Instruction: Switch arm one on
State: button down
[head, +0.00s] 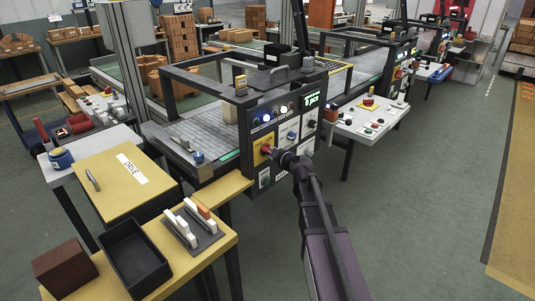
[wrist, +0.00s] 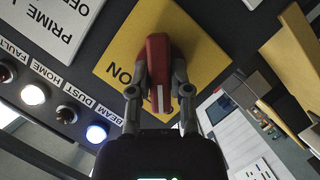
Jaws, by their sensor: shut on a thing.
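A red rotary switch handle (wrist: 158,65) with a white line sits on a yellow plate (wrist: 205,62) in the wrist view. The word ON shows on the plate left of the handle, upside down in this view. The white line runs up and down the picture, not toward that word. My gripper (wrist: 161,92) is shut on the handle, one finger on each side. No label naming arm one is readable.
Lamps beside the switch include a lit blue-white BEAM lamp (wrist: 96,133) and a lit HOME lamp (wrist: 34,93). A green display (head: 312,97) glows on the panel. A white control table (head: 365,116) stands right, a yellow bench (head: 205,262) front left. Floor at right is clear.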

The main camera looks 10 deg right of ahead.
jog(key=shift+s+f, duration=0.1)
jog(key=shift+s, duration=0.05)
jog(key=m+g+y+p, duration=0.1)
jog(key=m, duration=0.1)
jog(key=shift+d+m+g, duration=0.1)
jog(key=shift+m+g, duration=0.2)
jog(key=m+g+y, duration=0.1)
jog(key=m, duration=0.2)
jog(key=shift+y+p, duration=0.3)
jog(key=shift+p, duration=0.05)
jog(key=m+y, duration=0.1)
jog(key=m+g+y+b, duration=0.1)
jog(key=m, duration=0.1)
jog(key=shift+f+m+g, duration=0.15)
jog(key=shift+m+g, duration=0.15)
jog(key=shift+m+g+y+b, duration=0.3)
jog(key=shift+m+y+b, duration=0.2)
jog(key=shift+m+y, duration=0.7)
jog(key=shift+m, duration=0.3)
jog(key=c, duration=0.6)
grip_release()
jog(key=shift+o, duration=0.2)
